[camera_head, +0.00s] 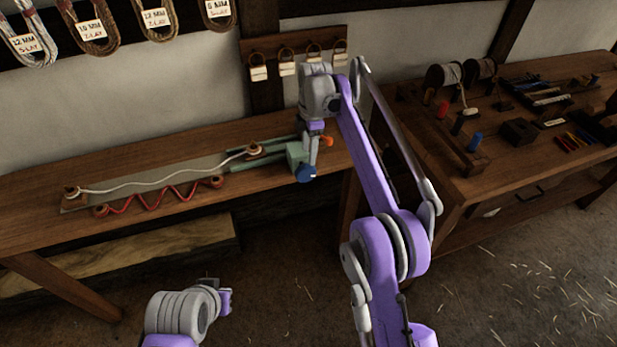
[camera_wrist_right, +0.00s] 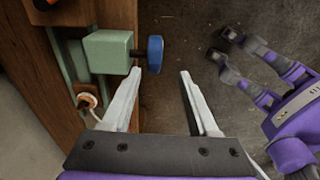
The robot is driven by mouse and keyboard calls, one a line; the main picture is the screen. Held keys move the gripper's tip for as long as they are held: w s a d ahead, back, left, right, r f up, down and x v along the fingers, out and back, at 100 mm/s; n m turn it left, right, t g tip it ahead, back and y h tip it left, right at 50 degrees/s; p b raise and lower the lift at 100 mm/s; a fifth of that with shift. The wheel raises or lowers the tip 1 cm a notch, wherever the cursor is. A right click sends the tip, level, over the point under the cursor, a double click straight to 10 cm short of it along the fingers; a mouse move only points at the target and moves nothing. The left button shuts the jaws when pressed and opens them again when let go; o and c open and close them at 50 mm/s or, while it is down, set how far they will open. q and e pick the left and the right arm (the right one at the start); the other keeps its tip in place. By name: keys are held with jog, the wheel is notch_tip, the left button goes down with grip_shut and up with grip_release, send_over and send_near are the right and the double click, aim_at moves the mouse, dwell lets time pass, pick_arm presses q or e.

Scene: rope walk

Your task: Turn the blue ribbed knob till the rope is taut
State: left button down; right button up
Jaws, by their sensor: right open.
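The blue ribbed knob (camera_head: 306,174) is on the end of a green block (camera_head: 296,155) at the bench's front edge. In the right wrist view the knob (camera_wrist_right: 155,53) sits just beyond my right gripper's fingertips (camera_wrist_right: 160,72), nearer the left finger. That gripper (camera_head: 312,165) is open and empty, with a gap before the knob. The white rope (camera_head: 165,182) runs in slack waves between a left post (camera_head: 72,192) and a right post (camera_head: 253,150). My left arm (camera_head: 185,312) shows at the bottom; its fingers are not clear.
A red zigzag cord (camera_head: 160,197) lies in front of the white rope on the bench (camera_head: 40,220). An orange piece (camera_head: 327,141) is right of the green block. A second bench (camera_head: 440,150) with spools and tools stands to the right. The floor in front is open.

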aim_at(307, 172)
jog(key=shift+a+r, duration=0.3)
jog(key=shift+w+f+h, duration=0.15)
jog(key=shift+f+h, duration=0.15)
jog(key=shift+f, duration=0.05)
jog(key=f, duration=0.3)
jog(key=f+b, duration=0.1)
jog(key=f, duration=0.6)
jog(key=shift+w+f+b, duration=0.25)
jog(key=shift+f+b, duration=0.05)
grip_shut()
